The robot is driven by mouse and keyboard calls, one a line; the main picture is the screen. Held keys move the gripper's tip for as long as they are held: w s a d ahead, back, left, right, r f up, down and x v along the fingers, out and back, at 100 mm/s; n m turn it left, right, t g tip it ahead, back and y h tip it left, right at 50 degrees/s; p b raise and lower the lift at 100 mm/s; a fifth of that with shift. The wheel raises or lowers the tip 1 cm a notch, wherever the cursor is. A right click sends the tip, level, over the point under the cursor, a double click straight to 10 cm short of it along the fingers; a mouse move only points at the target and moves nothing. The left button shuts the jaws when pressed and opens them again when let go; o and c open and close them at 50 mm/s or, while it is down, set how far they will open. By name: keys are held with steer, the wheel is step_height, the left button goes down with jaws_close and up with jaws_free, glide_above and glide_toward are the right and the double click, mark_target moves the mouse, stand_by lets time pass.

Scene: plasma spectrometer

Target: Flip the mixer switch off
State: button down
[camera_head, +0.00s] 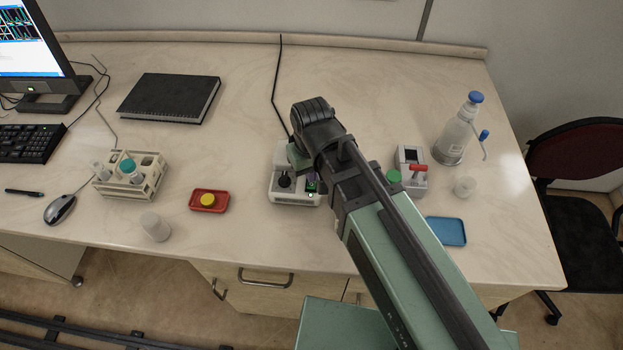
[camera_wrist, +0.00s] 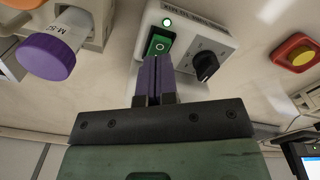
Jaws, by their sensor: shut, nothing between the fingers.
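The mixer (camera_head: 294,198) is a small white device on the bench, partly hidden by my arm in the head view. In the wrist view its front panel (camera_wrist: 222,43) shows a green rocker switch (camera_wrist: 158,44) marked with a circle, a lit green light (camera_wrist: 167,22) and a black knob (camera_wrist: 205,65). My gripper (camera_wrist: 155,60) is shut and empty. Its purple fingertips overlap the near edge of the switch in the wrist view; I cannot tell whether they touch it. In the head view the fingers are mostly hidden by my arm.
A purple-capped tube (camera_wrist: 47,55) is close beside the gripper in the wrist view. A red tray (camera_head: 222,201) with a yellow cap lies left of the mixer. Right of my arm are a device with a red handle (camera_head: 417,170), a blue tray (camera_head: 446,231) and a wash bottle (camera_head: 452,140).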

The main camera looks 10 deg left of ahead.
mark_target(312, 186)
steer(key=shift+f+b, duration=1.5)
stand_by(0.8)
steer(key=shift+r, duration=0.1)
step_height(312, 186, up, 7)
steer(key=p, duration=0.7)
steer(key=shift+r, duration=0.1)
steer(key=shift+s+d, duration=0.15)
steer(key=shift+s, duration=0.05)
steer(key=w+d+m, duration=0.2)
steer(key=d+m, duration=0.5)
steer(key=d, duration=1.9)
steer(key=shift+w+d, duration=0.25)
steer(key=shift+w, duration=0.05)
